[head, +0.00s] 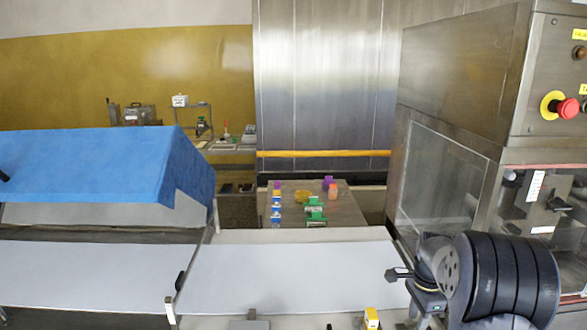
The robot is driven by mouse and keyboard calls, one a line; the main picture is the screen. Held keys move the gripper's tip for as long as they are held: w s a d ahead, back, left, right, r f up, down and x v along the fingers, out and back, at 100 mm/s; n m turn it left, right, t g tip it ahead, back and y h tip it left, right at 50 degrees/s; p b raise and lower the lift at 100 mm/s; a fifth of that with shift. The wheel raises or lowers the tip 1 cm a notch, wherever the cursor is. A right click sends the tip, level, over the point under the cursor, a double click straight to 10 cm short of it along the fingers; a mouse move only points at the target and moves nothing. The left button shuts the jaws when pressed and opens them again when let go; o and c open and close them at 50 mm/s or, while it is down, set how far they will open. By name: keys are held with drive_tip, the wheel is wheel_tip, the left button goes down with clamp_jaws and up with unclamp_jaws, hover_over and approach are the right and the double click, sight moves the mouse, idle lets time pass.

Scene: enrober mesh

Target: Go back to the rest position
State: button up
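My arm (500,280) shows at the lower right as a grey joint and thick black ribbed segments, in front of the steel machine. A short black piece juts left from it over the right end of the white belt; it may be part of my gripper (400,274). I cannot make out two separate fingertips or anything held between them.
A white belt (290,275) crosses the foreground, with a blue cover (90,165) at left. A steel machine (465,90) with a red stop button (567,108) stands at right. Behind, a table (345,212) holds several small coloured items. The belt top is clear.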

drive_tip(key=n, duration=0.5)
drive_tip(key=shift+r, duration=0.15)
drive_tip(key=n, duration=0.4)
drive_tip(key=shift+n, duration=0.3)
